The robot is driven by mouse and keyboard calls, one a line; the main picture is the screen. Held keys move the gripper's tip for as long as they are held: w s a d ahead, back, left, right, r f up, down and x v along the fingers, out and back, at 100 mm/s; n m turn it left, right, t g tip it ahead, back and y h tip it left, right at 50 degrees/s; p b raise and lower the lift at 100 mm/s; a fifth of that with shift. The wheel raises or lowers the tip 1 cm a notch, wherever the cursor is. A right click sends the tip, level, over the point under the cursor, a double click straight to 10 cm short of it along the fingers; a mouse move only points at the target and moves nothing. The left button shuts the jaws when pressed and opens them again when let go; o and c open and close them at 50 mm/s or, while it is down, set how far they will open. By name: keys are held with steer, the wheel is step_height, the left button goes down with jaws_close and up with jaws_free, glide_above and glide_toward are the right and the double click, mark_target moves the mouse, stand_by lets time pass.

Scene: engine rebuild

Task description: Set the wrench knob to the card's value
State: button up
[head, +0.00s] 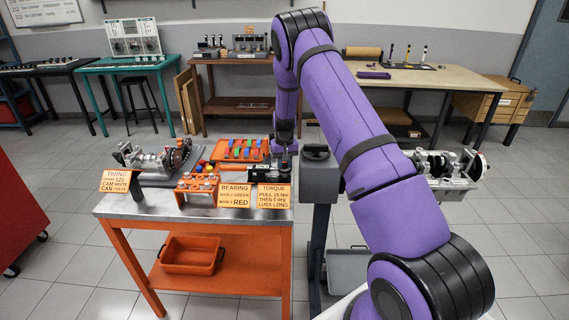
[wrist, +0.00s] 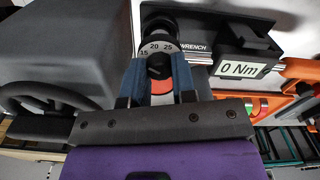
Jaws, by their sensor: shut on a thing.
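In the wrist view my gripper (wrist: 160,75) is shut on the dark wrench knob (wrist: 158,66), one blue-grey finger on each side. A pale dial (wrist: 160,48) beyond the knob shows 15, 20 and 25, with 20 close to the middle. The knob's pointer is hidden or too small to read. The wrench display (wrist: 240,69) reads 0 Nm. In the head view my gripper (head: 284,148) is over the black wrench unit (head: 268,171) at the bench's right end.
Timing (head: 116,181) and bearing (head: 235,195) cards stand along the steel-topped bench (head: 148,205). An orange rack (head: 240,150) with coloured pieces is behind. A grey housing (wrist: 60,50) stands close to my gripper's left in the wrist view.

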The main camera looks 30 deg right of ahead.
mark_target(285, 164)
stand_by(0.4)
steer(key=o, duration=0.9)
steer(key=shift+o, duration=0.2)
steer(key=shift+r, duration=0.1)
step_height(285, 164, up, 11)
steer(key=shift+f, duration=0.2)
